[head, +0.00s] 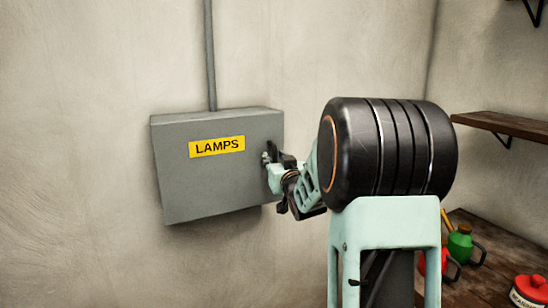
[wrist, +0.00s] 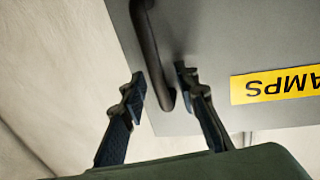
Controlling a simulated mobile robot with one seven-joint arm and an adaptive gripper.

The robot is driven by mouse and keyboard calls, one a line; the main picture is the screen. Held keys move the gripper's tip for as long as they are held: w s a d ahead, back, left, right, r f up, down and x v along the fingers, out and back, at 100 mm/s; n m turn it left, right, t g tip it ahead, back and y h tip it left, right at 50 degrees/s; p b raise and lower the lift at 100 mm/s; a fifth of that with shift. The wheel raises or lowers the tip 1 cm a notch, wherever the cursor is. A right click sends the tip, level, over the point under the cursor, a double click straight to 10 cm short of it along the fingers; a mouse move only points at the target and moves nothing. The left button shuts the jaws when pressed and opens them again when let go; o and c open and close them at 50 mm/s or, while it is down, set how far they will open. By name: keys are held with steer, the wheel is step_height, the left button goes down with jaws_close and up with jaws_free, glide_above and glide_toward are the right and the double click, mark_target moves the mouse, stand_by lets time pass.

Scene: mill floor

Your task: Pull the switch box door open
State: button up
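The grey switch box (head: 215,195) is fixed to the wall in the head view, with a yellow LAMPS label (head: 217,147) on its front. Its door (wrist: 220,35) looks shut. In the wrist view the dark bar handle (wrist: 149,42) runs down between the two fingertips of my gripper (wrist: 161,88). The fingers are apart, one on each side of the handle, with a visible gap on the left. The right finger is closer to it.
A grey conduit (head: 210,55) rises from the box top. The wall left of the box is clear.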

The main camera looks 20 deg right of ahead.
steer(key=shift+w, duration=0.2)
jaws_close()
stand_by(0.4)
